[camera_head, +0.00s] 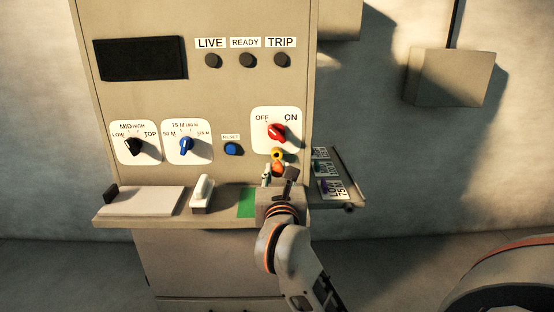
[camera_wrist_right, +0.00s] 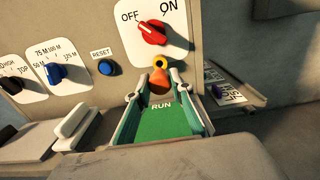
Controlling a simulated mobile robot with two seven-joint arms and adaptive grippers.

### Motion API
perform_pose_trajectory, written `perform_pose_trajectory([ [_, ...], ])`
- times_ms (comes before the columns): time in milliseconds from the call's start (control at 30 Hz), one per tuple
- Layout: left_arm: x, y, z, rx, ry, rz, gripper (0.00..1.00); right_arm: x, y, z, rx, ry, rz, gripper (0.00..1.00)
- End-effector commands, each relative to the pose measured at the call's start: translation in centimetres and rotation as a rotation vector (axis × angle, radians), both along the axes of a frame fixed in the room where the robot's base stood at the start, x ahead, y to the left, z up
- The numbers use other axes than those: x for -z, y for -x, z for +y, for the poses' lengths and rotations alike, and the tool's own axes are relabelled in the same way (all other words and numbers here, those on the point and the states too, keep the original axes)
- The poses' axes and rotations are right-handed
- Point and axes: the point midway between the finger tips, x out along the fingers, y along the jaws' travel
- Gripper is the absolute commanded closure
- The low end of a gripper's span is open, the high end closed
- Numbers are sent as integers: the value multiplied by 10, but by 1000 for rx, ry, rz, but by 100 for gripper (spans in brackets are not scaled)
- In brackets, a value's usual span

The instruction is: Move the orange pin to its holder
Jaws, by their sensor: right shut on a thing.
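The orange pin (camera_head: 278,168) is in front of the panel below the red knob; it also shows in the right wrist view (camera_wrist_right: 159,86). A yellow ring with a dark centre (camera_head: 277,154) sits just above it, and I cannot tell whether they touch or are one piece. My right gripper (camera_head: 279,173) is shut on the orange pin, one finger on each side. A green patch marked RUN (camera_wrist_right: 165,123) lies on the ledge under the fingers. I cannot make out which part is the pin's holder. My left gripper is not in view.
The red OFF/ON knob (camera_head: 277,132) is close above the gripper. The blue RESET button (camera_head: 232,149) is to its left. A white block (camera_head: 202,194) stands on the ledge (camera_head: 150,216). A side shelf with labelled tags (camera_head: 331,190) is at right.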

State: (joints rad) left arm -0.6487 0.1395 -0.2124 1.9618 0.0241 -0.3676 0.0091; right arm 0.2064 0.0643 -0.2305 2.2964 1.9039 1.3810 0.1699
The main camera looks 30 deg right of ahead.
Motion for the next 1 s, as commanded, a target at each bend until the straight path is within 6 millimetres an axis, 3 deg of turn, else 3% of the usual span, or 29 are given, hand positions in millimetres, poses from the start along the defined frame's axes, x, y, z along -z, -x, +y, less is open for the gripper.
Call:
perform_pose_trajectory([
  [467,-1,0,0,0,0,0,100,0,3,2,-1,-1,-1,100],
  [1000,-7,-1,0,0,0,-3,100,-1,33,20,0,0,-1,100],
])
